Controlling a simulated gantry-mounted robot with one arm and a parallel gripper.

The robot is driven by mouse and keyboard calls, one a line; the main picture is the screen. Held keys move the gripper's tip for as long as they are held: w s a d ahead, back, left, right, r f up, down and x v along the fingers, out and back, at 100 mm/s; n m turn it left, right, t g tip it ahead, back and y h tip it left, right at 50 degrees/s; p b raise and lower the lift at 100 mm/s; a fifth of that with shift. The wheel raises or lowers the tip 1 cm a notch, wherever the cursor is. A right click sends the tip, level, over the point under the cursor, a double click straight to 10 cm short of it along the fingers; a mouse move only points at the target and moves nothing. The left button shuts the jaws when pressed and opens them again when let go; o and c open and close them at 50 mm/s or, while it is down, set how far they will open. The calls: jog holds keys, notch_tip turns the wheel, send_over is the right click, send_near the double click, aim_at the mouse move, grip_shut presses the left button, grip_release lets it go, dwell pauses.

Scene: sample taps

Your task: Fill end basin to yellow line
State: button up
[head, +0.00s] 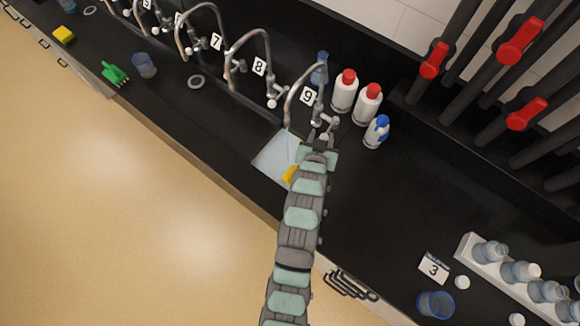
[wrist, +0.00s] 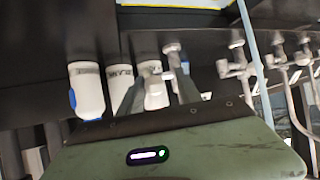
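The end basin (head: 268,158) is sunk in the black counter below the tap marked 9 (head: 291,97). Its inside looks pale blue; I cannot tell the water level. A yellow patch (head: 290,174) shows in it beside my arm, which hides its right part. My gripper (head: 320,150) is at the base of tap 9. In the wrist view, its two dark fingers (wrist: 160,90) stand apart on either side of a pale grey tap handle (wrist: 155,88). The gripper looks open, with the handle between the fingers; contact is unclear.
Two red-capped white bottles (head: 345,91) and a blue-topped spray bottle (head: 376,132) stand close right of the tap. More taps, including tap 8 (head: 262,50), run to the upper left. A white rack of bottles (head: 467,247) stands lower right. The counter between is clear.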

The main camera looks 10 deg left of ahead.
jog(key=shift+a, duration=0.3)
jog(key=shift+d, duration=0.35)
jog(key=p+v, duration=0.1)
jog(key=v, duration=0.6)
jog(key=shift+p, duration=0.4)
jog(key=shift+w+r, duration=0.1)
